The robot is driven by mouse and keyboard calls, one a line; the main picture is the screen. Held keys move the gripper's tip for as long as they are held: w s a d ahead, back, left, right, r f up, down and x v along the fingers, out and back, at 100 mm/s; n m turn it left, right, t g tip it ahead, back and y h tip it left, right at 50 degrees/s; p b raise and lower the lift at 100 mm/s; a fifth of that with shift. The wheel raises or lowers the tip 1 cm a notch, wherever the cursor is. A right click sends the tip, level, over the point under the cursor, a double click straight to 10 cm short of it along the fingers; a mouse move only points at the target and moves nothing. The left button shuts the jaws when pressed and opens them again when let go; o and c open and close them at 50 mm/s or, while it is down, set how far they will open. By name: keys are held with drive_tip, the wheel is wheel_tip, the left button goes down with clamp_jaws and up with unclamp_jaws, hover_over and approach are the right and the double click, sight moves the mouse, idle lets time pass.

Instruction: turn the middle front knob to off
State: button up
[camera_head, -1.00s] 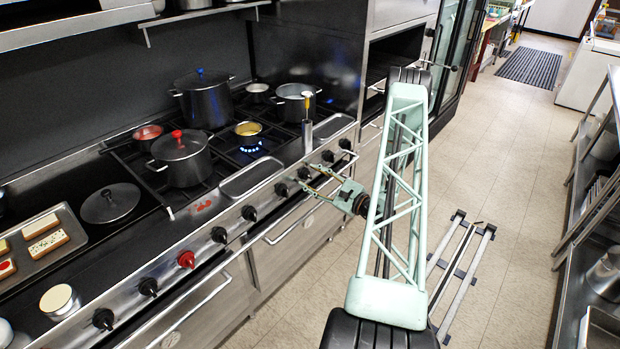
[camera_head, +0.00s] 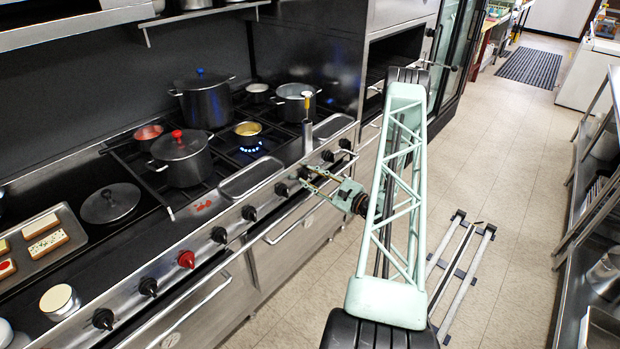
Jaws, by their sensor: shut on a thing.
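The range's front panel carries a row of knobs, mostly black. My gripper (camera_head: 307,176) reaches in from the right, its pale green fingers closed around one black knob (camera_head: 303,173) below the right part of the burners. The fingers partly cover this knob, and I cannot make out its pointer angle.
Neighbouring black knobs (camera_head: 281,189) and (camera_head: 327,156) sit close on either side of the fingers. A red knob (camera_head: 186,260) is further left. An oven handle (camera_head: 290,222) runs below the panel. Pots, including a red-knobbed one (camera_head: 182,160), stand on the grates.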

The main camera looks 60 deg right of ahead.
drive_tip(key=shift+m, duration=0.5)
drive_tip(key=shift+m+b, duration=0.65)
drive_tip(key=shift+m, duration=0.35)
drive_tip(key=shift+d+m+b, duration=0.1)
drive_tip(key=shift+m+b, duration=0.3)
drive_tip(key=shift+m, duration=1.2)
drive_tip(key=o, duration=0.8)
drive_tip(key=shift+o, duration=0.2)
drive_tip(key=shift+s, duration=0.2)
